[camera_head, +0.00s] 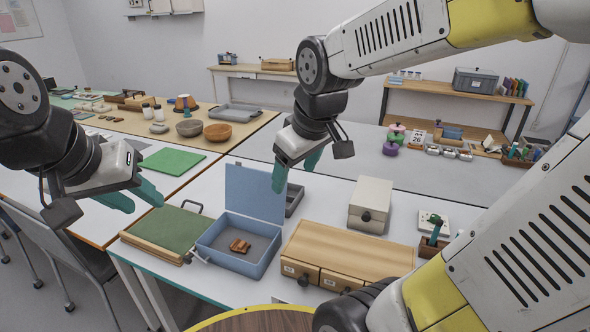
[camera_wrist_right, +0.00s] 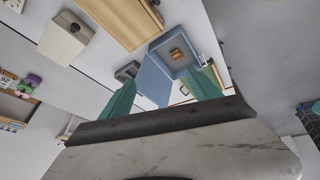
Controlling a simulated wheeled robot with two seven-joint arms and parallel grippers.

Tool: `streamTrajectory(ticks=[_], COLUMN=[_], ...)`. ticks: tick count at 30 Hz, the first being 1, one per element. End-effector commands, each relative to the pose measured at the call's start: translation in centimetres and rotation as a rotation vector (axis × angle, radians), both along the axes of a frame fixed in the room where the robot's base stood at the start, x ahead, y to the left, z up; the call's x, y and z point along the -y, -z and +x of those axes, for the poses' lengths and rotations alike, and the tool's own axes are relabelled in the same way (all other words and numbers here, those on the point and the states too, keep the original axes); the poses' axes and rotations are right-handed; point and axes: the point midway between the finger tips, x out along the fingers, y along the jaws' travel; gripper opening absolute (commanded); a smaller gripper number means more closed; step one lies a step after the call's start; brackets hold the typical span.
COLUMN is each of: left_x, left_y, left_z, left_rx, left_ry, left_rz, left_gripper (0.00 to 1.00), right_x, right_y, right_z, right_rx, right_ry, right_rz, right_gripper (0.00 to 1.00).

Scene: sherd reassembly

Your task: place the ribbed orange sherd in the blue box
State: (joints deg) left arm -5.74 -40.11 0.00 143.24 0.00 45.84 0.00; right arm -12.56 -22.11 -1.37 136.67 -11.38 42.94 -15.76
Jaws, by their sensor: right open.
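The ribbed orange sherd (camera_head: 240,246) lies on the floor of the open blue box (camera_head: 226,262), whose lid stands raised at the back. The sherd (camera_wrist_right: 177,54) and the box (camera_wrist_right: 158,82) also show in the right wrist view. My right gripper (camera_head: 296,170) is above and behind the box, apart from it, with its teal fingers spread and nothing between them. Its fingers also show in the right wrist view (camera_wrist_right: 162,95). My left gripper (camera_head: 136,197) hangs at the left, above the green-topped board, with its fingers apart and empty.
A wooden drawer unit (camera_head: 345,252) stands right of the box, and a green-topped board (camera_head: 168,230) lies left of it. A grey tray (camera_head: 294,198) is behind the lid. A cream box (camera_head: 371,203) stands further right.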

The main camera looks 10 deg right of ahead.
Motion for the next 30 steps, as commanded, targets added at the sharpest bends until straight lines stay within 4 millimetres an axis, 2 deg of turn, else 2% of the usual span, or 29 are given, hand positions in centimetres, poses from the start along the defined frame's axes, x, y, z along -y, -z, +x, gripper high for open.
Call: streamTrajectory(ticks=[1, 3, 6, 9, 30], left_x=[0.0, 0.0, 0.0, 0.0, 0.0], left_y=[0.0, 0.0, 0.0, 0.0, 0.0], left_z=[0.0, 0.0, 0.0, 0.0, 0.0], left_rx=[0.0, 0.0, 0.0, 0.0, 0.0], left_ry=[0.0, 0.0, 0.0, 0.0, 0.0], left_rz=[0.0, 0.0, 0.0, 0.0, 0.0], left_gripper=[0.36, 0.36, 0.36, 0.36, 0.36], right_x=[0.6, 0.8, 0.9, 0.9, 0.9], right_y=[-0.9, -1.7, -2.3, -2.7, -2.7], right_z=[-1.6, -3.4, -5.3, -6.3, -6.7], right_rx=[0.021, 0.033, 0.044, 0.05, 0.05], right_ry=[0.095, 0.21, 0.33, 0.4, 0.426], right_rz=[0.066, 0.15, 0.245, 0.301, 0.323], right_gripper=[0.72, 0.72, 0.72, 0.72, 0.72])
